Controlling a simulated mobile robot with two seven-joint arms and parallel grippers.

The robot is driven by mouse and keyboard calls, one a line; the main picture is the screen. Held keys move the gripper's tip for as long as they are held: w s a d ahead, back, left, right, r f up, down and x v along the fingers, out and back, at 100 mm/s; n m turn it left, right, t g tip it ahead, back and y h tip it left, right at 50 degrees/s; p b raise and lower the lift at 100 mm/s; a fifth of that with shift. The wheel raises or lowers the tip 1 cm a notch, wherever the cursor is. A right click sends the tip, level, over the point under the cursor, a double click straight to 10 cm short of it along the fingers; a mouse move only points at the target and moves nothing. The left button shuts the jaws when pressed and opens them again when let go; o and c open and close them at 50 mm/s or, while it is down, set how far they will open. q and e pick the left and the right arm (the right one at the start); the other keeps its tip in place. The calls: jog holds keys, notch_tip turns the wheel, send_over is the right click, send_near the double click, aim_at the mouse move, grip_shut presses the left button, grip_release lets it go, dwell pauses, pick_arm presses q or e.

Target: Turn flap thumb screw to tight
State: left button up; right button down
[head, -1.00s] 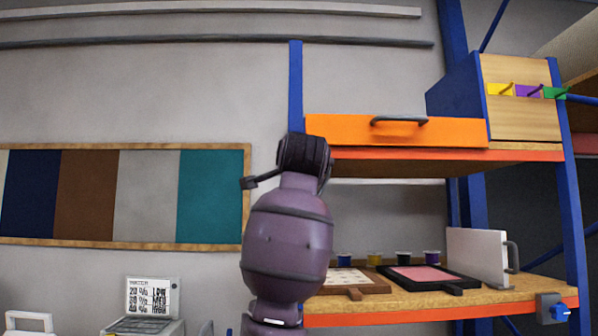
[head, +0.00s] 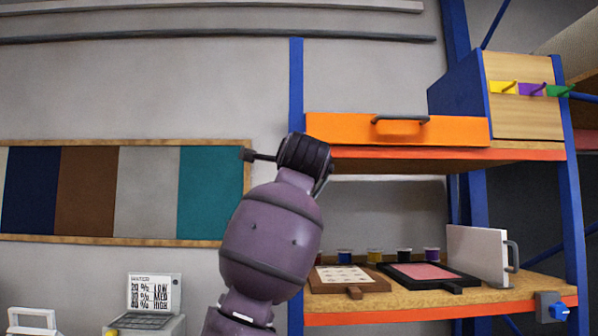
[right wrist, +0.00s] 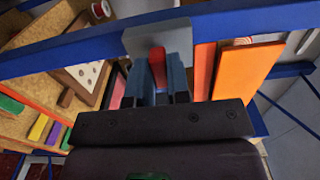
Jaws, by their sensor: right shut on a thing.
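In the right wrist view my right gripper (right wrist: 158,72) is shut on a red piece that looks like the flap thumb screw (right wrist: 157,58). The screw stands between the blue-grey fingers, in front of a grey block (right wrist: 135,42) on a blue post (right wrist: 75,48). Much of the screw is hidden by the fingers, and no tightness mark is readable. In the head view my arm hides the screw and the fingertips at the shelf's left blue post (head: 296,85). An orange panel with a dark handle (head: 350,129) is beside that post. My left gripper is not in view.
The lower shelf (head: 400,303) holds a brown-framed board (head: 377,285), a black-framed pink board (head: 455,284), several small pots and a white upright plate (head: 475,252). A blue knob (head: 556,311) is at the right post. A colour-striped board (head: 150,195) hangs on the left wall.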

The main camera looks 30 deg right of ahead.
dwell(0.3)
jog(key=c, duration=1.1)
grip_release()
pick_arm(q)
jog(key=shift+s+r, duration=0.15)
pick_arm(e)
jog(key=shift+s, duration=0.1)
